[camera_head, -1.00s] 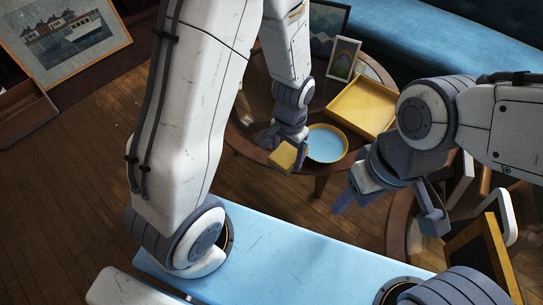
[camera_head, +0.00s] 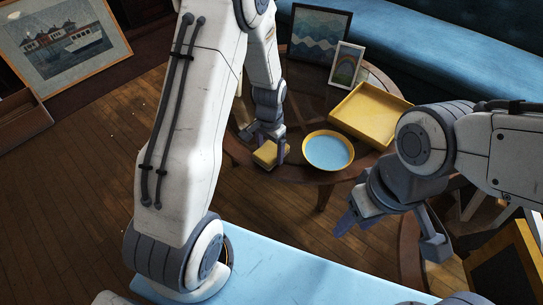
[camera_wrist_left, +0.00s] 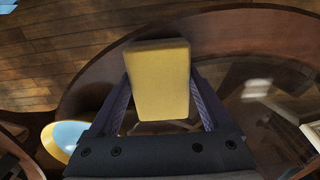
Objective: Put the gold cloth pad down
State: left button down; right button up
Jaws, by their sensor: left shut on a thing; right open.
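The gold cloth pad (camera_head: 266,155) is in my left gripper (camera_head: 270,148), at the near left edge of the round table (camera_head: 318,177) in the head view. In the left wrist view the pad (camera_wrist_left: 158,82) sits between the two fingers, over the table's wooden rim and glass top. I cannot tell whether it touches the table. My right gripper (camera_head: 392,236) is open and empty, in front of the table at the right.
A yellow bowl with a blue inside (camera_head: 328,150) stands right of the pad. A yellow tray (camera_head: 372,116), a small white picture frame (camera_head: 347,66) and a dark-framed wave picture (camera_head: 318,44) are behind it. A blue sofa (camera_head: 450,50) lies beyond.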

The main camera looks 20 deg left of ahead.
aim_at(270, 151)
pick_arm(q)
jog(key=shift+f, duration=0.25)
jog(key=shift+f, duration=0.1)
grip_release()
jog(key=s+d+r+p, duration=0.1)
jog(key=d+r+p, duration=0.15)
jog(key=r, duration=0.55)
jog(key=s+d+r+p, duration=0.15)
jog(key=r+p, duration=0.25)
jog(key=r, duration=0.4)
jog(key=s+d+r+m, duration=0.1)
jog(key=s+d+r, duration=0.2)
jog(key=s, duration=0.4)
jog(key=s+d+r+m, duration=0.1)
jog(key=s+d+r, duration=0.2)
jog(key=s, duration=0.4)
jog(key=s+d+r+m+h, duration=0.1)
jog(key=s+d+r, duration=0.3)
jog(key=s, duration=0.2)
jog(key=shift+s+d, duration=0.4)
